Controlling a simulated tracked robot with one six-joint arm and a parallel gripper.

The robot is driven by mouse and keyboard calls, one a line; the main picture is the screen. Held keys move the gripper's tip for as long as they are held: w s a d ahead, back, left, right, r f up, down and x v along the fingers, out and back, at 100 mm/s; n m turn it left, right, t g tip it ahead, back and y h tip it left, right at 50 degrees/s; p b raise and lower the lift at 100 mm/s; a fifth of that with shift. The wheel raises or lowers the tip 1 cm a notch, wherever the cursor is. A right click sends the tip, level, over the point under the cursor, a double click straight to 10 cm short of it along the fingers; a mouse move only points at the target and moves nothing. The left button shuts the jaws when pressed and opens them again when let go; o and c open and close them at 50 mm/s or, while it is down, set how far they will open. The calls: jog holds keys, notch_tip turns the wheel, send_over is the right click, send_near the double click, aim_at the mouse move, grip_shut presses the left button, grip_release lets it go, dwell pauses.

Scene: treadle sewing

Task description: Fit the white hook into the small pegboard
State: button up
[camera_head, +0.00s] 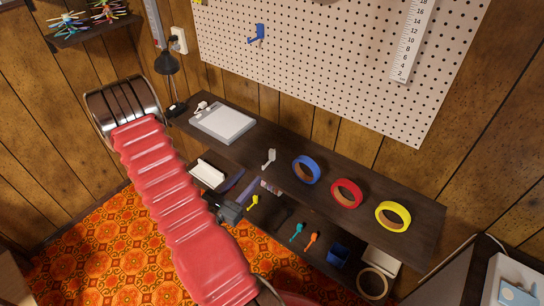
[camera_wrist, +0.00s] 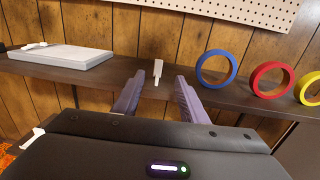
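A small white hook (camera_head: 268,158) stands on the dark shelf, left of the blue ring. It also shows in the wrist view (camera_wrist: 157,72), beyond and between my fingertips. My gripper (camera_wrist: 158,88) is open and empty, its two purple fingers apart, short of the hook and not touching it. In the head view my gripper (camera_head: 246,187) is in front of the shelf. A large white pegboard (camera_head: 330,60) hangs on the wall above, with a blue hook (camera_head: 257,34) on it.
A flat pale board (camera_head: 223,121) lies on the shelf's left, with a small white piece by it. Blue (camera_head: 306,169), red (camera_head: 346,193) and yellow (camera_head: 393,215) rings stand to the right. A lower shelf holds several small coloured tools and a blue box (camera_head: 338,254).

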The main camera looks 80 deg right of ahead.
send_near(271, 153)
jog(key=shift+r+x, duration=0.15)
jog(key=shift+x, duration=0.6)
jog(key=shift+r+x, duration=0.15)
jog(key=shift+x, duration=0.55)
jog(key=shift+f+x, duration=0.2)
jog(key=shift+x, duration=2.4)
jog(key=shift+c, duration=0.3)
grip_shut()
